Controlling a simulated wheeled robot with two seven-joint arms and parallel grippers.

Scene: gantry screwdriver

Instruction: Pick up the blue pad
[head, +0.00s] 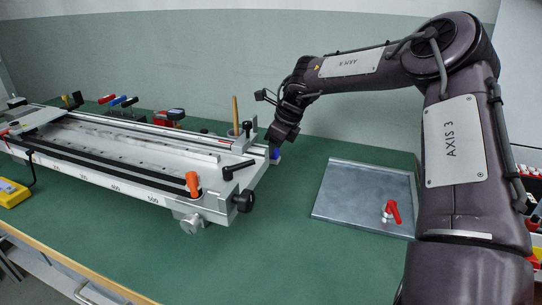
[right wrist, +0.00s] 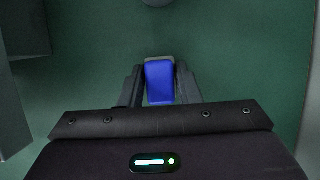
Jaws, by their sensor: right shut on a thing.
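The blue pad (right wrist: 160,82) is a small blue block between the two dark fingers of my right gripper (right wrist: 160,88) in the right wrist view. The fingers are shut on its left and right sides. In the head view the right gripper (head: 276,147) points down beside the right end of the gantry, and a bit of the blue pad (head: 275,154) shows just below it. I cannot tell whether the pad touches the green table. My left gripper is not in view.
The long metal gantry (head: 130,160) with orange and black handles lies left of the gripper. A metal tray (head: 345,190) holding a red-handled part (head: 392,211) lies to the right. Several coloured-handled tools (head: 118,101) stand behind the gantry. The green table (head: 290,240) is clear in front.

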